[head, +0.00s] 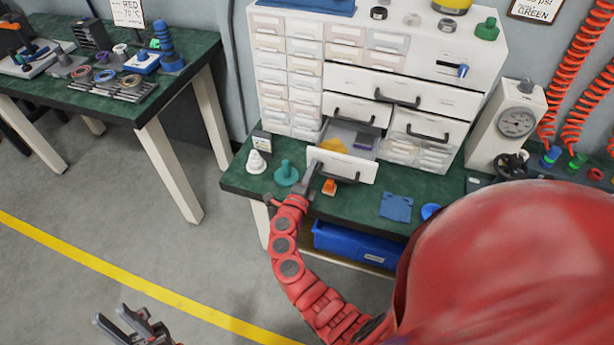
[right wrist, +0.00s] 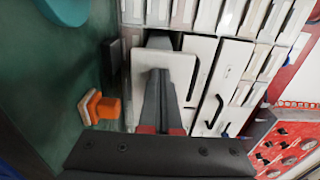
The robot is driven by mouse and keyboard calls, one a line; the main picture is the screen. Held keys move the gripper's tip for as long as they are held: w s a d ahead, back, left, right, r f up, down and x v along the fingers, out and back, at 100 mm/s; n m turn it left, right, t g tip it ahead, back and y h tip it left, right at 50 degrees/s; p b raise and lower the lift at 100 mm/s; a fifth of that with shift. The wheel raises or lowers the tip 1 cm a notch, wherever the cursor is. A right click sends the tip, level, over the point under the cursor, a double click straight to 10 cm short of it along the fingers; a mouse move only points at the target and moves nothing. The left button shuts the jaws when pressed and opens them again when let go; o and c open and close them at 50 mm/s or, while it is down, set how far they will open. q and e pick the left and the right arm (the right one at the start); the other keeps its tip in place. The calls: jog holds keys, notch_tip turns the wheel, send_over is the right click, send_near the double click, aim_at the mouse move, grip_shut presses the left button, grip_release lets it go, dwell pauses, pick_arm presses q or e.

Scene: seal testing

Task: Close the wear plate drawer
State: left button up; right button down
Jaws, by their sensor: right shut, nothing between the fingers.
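The open drawer (head: 342,167) juts out from the lower middle of the white cabinet (head: 453,97), with a white front and a dark bar handle. My left gripper (head: 118,320) is open and empty, low over the floor.
On the green bench stand a white cone piece (head: 257,162) and a teal knobbed piece (head: 286,173). An orange block (head: 329,187) lies below the drawer front, and a blue cloth-like piece (head: 396,206) lies to the right. A gauge (head: 516,122) stands right of the cabinet.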

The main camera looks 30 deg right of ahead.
aim_at(322, 144)
jog(key=b+x, duration=0.1)
jog(key=x, duration=0.9)
jog(key=shift+w+d+b, duration=0.2)
jog(key=shift+w+b, duration=0.15)
jog(key=shift+w, duration=0.05)
